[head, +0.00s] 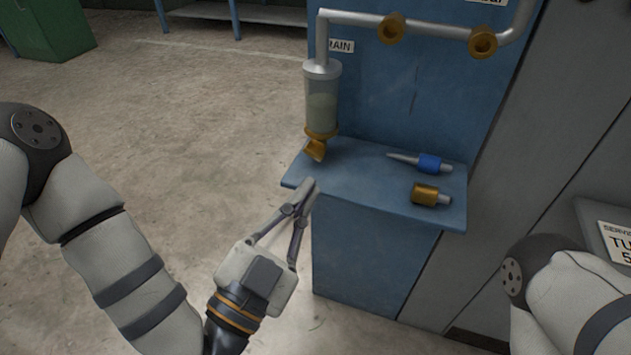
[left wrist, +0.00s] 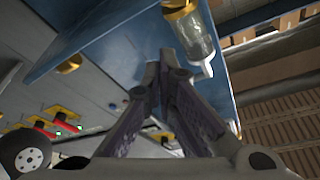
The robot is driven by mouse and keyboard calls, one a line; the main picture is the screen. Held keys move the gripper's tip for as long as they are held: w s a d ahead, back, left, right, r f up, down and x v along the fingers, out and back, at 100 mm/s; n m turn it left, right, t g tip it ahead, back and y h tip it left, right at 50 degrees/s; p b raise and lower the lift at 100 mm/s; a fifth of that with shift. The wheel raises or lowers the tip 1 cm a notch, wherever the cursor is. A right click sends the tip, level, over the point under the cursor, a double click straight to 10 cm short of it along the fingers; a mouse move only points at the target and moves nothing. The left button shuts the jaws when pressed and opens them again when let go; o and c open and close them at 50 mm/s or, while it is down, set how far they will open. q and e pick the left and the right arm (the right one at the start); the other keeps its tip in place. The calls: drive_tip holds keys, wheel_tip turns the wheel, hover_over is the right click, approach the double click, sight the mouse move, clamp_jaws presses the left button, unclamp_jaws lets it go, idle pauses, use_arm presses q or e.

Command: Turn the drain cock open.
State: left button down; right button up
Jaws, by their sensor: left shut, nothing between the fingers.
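The drain cock (head: 315,150) is a small brass piece under the brass collar (head: 321,133) of a clear cylindrical bowl (head: 321,102). It hangs close above the left end of the blue shelf. My left gripper (head: 311,187) is shut and empty, its fingertips in front of the shelf's front edge, below the cock in the picture and apart from it. In the left wrist view the shut fingers (left wrist: 159,58) point toward the clear bowl (left wrist: 194,36) and a brass part (left wrist: 178,10); I cannot tell whether that is the cock. My right gripper is out of view.
On the blue shelf (head: 365,180) lie a blue-banded pointed tool (head: 428,163) and a brass-banded fitting (head: 429,194). A grey pipe (head: 437,29) with brass fittings runs above. A "DRAIN" label, partly hidden, is behind the bowl. Open floor lies left of the shelf.

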use_arm(q)
drive_tip(key=w+r, duration=0.1)
wheel_tip(320, 180, up, 2)
drive_tip(key=r, duration=0.1)
hover_over(323, 176)
drive_tip(key=s+d, duration=0.1)
drive_tip(key=d, duration=0.1)
drive_tip(key=shift+a+f, duration=0.25)
drive_tip(key=f, duration=0.1)
drive_tip(key=w+a+f, duration=0.1)
drive_tip(key=shift+f, duration=0.4)
drive_tip(key=shift+a+f, duration=0.25)
drive_tip(key=shift+f, duration=0.05)
